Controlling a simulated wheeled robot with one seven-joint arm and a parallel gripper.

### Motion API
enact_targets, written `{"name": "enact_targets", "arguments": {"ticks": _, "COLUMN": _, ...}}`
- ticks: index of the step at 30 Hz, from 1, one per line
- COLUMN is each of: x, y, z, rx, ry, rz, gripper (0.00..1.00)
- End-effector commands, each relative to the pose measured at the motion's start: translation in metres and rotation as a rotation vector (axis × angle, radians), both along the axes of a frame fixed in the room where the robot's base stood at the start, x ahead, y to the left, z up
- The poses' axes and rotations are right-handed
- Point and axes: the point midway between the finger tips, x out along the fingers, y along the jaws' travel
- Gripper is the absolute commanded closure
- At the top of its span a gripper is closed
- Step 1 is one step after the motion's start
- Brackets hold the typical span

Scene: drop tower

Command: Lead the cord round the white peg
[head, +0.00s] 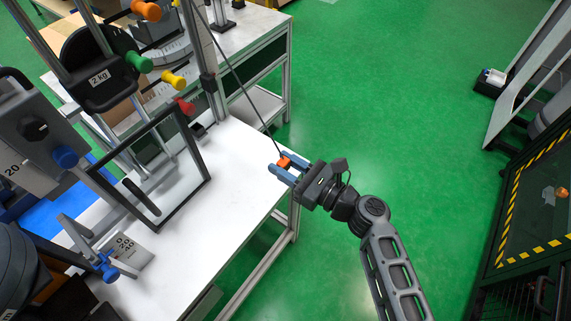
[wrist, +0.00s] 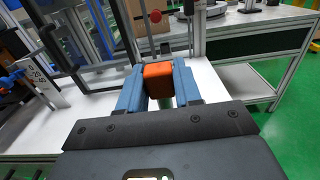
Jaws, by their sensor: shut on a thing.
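My gripper (head: 279,163) is shut on an orange block (head: 285,162), held between its blue fingers at the right edge of the white table. The block also shows in the wrist view (wrist: 158,82). A thin dark cord (head: 238,82) runs taut from the block up and left, past the tower's upright, and leaves the top of the head view. I cannot make out a white peg for certain. Coloured pegs stick out near the tower: orange (head: 147,10), green (head: 139,62), yellow (head: 174,80) and red (head: 185,105).
A black 2 kg weight (head: 97,77) hangs on the tower's rails. A second bench (head: 262,30) stands behind.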

Motion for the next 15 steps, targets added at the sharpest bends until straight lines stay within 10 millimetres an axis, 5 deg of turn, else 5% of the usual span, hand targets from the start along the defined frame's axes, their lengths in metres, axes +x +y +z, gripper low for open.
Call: {"name": "enact_targets", "arguments": {"ticks": 15, "x": -0.013, "y": -0.018, "z": 0.003, "rx": 0.0, "ry": 0.003, "rz": -0.001, "gripper": 1.0}}
